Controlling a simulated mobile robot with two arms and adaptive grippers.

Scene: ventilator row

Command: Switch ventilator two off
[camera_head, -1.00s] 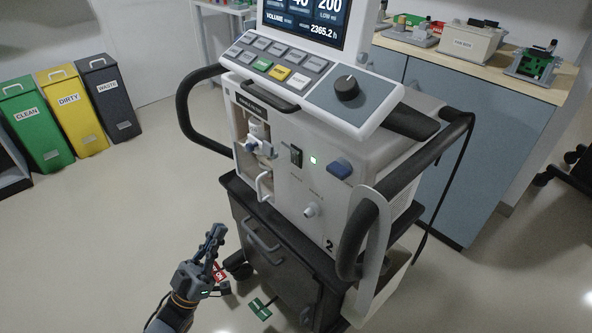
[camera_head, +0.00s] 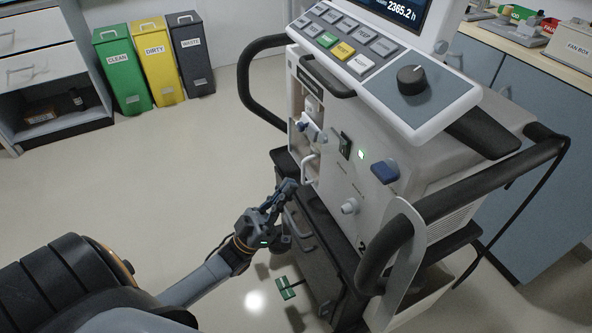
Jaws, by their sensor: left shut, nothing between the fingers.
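The white ventilator (camera_head: 440,165) stands on a dark wheeled cart (camera_head: 322,262). Its screen (camera_head: 398,14) is lit and shows 2365.2 h. On its front panel are a small dark rocker switch (camera_head: 345,146), a lit green lamp (camera_head: 361,154) right of it and a blue knob or plug (camera_head: 385,172). Which way the rocker is tipped is too small to tell. My left gripper (camera_head: 288,188) is shut and empty, low in front of the machine's left side, below and left of the switch. Whether it touches the cart cannot be told. My right gripper is out of view.
A black side rail (camera_head: 243,75) curves out at the ventilator's left, and another (camera_head: 385,250) at its right front. Green, yellow and grey bins stand far left. The floor (camera_head: 190,165) between is clear.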

